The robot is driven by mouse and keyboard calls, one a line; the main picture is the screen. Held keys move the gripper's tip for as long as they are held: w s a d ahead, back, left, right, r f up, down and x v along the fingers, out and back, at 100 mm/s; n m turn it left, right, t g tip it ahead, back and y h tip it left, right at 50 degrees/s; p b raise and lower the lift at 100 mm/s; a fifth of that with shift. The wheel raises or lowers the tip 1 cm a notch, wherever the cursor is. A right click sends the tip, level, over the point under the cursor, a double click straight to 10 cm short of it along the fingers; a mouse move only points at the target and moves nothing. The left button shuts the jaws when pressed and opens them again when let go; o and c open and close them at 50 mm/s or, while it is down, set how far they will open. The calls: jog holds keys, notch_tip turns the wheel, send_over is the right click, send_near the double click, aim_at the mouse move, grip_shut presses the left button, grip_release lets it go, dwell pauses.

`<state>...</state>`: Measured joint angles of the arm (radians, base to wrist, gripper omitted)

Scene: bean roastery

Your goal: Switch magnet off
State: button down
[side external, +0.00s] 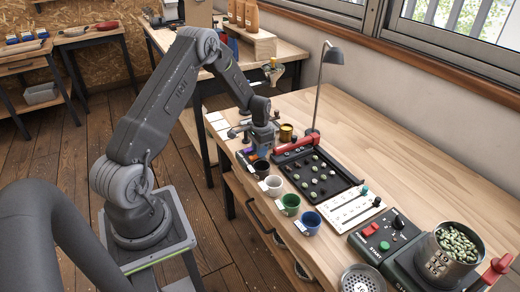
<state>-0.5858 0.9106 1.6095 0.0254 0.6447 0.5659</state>
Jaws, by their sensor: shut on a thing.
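My gripper (262,148) is low over the left part of the wooden bench, beside the black tray. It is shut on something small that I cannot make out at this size. No part is plainly marked as a magnet or its switch. A red-handled bar (295,145) lies along the back of the black tray (345,178), just right of my gripper. A control box (385,235) with a red button, a green button and a black knob stands farther right. A white slider panel (345,208) with a teal knob lies between the tray and the box.
Black, white, green and blue cups (311,222) line the bench's front edge. Green beans lie in the tray; a metal pot (447,255) of beans stands at the right. A desk lamp (320,85) rises behind the tray. The bench's back right is clear.

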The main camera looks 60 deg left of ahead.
jog(key=c, duration=1.2)
grip_release()
jog(key=shift+c, duration=0.2)
notch_tip(320, 180, up, 14)
jog(key=shift+w, duration=0.2)
jog(key=s+d+r+t, duration=0.1)
jog(key=s+d+r, duration=0.2)
jog(key=d+r, duration=0.4)
jog(key=s+d+r+t, duration=0.1)
jog(key=s+d+r, duration=0.2)
jog(key=d+r, duration=0.45)
jog(key=s+d+r+t, duration=0.3)
jog(key=s+d, duration=0.9)
jog(key=s, duration=0.4)
jog(key=shift+d+t, duration=0.4)
jog(key=shift+t, duration=0.1)
